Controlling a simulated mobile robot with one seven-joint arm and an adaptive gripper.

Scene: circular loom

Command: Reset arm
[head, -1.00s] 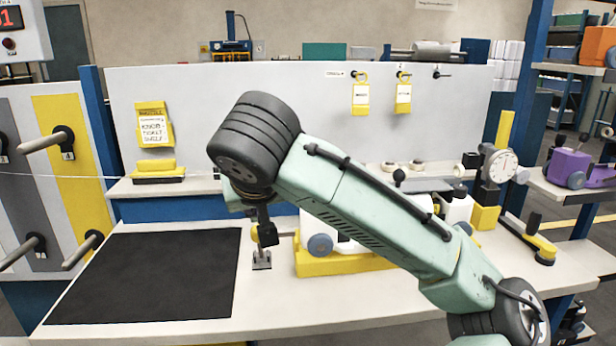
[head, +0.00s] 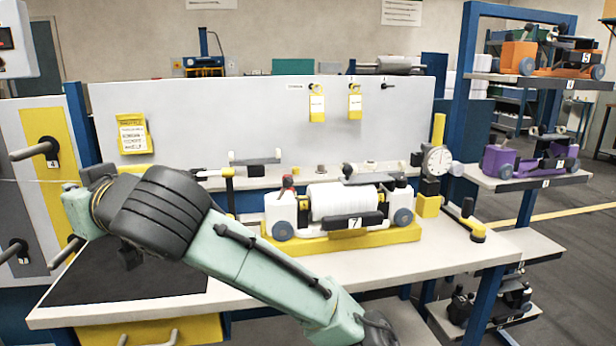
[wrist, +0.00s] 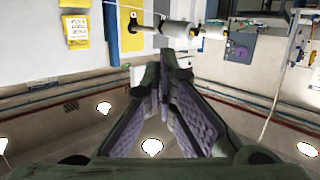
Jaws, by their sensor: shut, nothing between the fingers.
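My arm (head: 250,255) reaches up from the lower middle of the head view to the left, over the dark mat on the bench. My gripper (wrist: 163,62) shows in the wrist view with its two padded fingers brought together at the tips. Nothing is held between them. In the head view the gripper is mostly hidden behind the arm's dark joint. The wrist view looks past the fingers at a wall, lamps and a white roller, with the scene turned over.
A white-and-grey shuttle numbered 7 (head: 283,212) stands on a yellow base (head: 340,242) on the bench. A dial gauge (head: 436,160) stands to its right. The dark mat (head: 75,280) lies under the arm. Shelves at the right hold a purple unit (head: 500,160) and an orange one (head: 517,56).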

